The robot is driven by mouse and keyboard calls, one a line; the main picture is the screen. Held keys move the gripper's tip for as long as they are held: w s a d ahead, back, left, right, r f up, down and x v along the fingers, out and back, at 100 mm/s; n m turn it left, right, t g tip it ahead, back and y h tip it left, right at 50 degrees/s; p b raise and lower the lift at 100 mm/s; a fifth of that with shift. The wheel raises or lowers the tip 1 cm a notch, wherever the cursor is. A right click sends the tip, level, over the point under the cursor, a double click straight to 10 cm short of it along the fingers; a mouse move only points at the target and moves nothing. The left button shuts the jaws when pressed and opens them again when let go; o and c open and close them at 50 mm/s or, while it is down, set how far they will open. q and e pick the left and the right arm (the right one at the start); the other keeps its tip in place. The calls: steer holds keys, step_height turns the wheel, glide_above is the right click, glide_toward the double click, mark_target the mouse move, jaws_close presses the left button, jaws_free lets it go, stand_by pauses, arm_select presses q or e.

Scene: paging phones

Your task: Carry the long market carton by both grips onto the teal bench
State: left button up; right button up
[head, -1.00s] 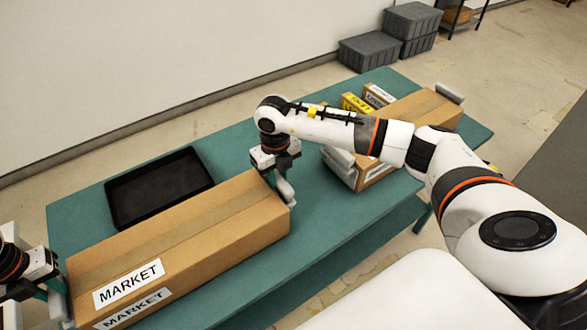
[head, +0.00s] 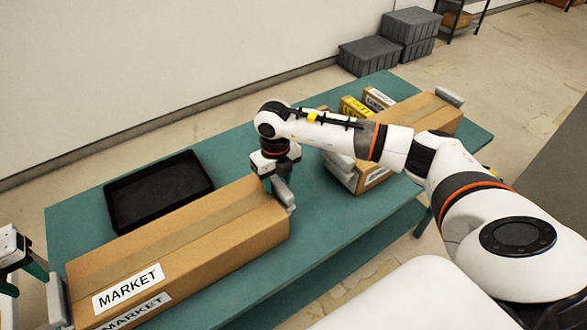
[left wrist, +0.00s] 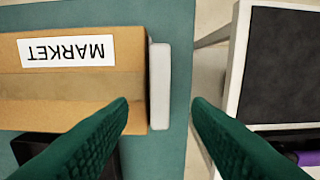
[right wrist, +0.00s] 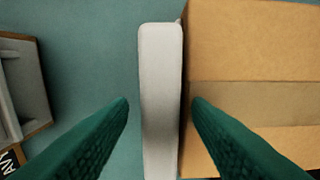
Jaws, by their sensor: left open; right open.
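The long market carton (head: 190,231) lies on the teal bench (head: 330,232), with MARKET labels at its near-left end. It has a grey grip at each end: the left one (left wrist: 160,86) and the right one (right wrist: 160,95). My left gripper (head: 36,270) is open at the left picture edge, raised above and beside the left grip. My right gripper (head: 284,190) is open at the carton's far-right end. In each wrist view, the grip shows between the open fingers; neither gripper holds it.
A black tray (head: 160,190) lies on the bench behind the carton. Other cartons (head: 415,112) stand at the bench's right end, partly behind my right arm. Grey crates (head: 375,55) stand on the floor beyond. A dark-topped, white-framed surface (left wrist: 285,65) shows beside the bench.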

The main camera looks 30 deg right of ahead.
steer(key=shift+r, duration=0.25)
arm_select(q)
step_height(320, 180, up, 5)
steer(key=shift+f, duration=0.15)
arm_select(e)
step_height(320, 180, up, 12)
steer(key=shift+f, duration=0.25)
stand_by(0.3)
